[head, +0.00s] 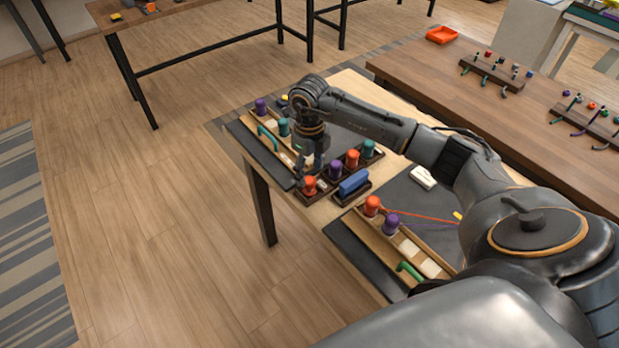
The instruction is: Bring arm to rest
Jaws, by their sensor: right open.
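My right arm reaches in from the right over the light wooden table (338,84). My right gripper (308,170) points down, open, over the left part of that table. It is just above or beside an orange spool (309,186) at the front of a dark rack; I cannot tell whether they touch. Purple (335,169), orange (352,159) and teal (368,149) spools stand in the same rack. My left gripper is not in view.
A blue block (353,183) sits beside the rack. A nearer wooden holder bears an orange spool (372,205), a purple spool (391,224) and a green handle (410,271); cords run right from it. A brown table (440,72) stands behind. Floor at left is clear.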

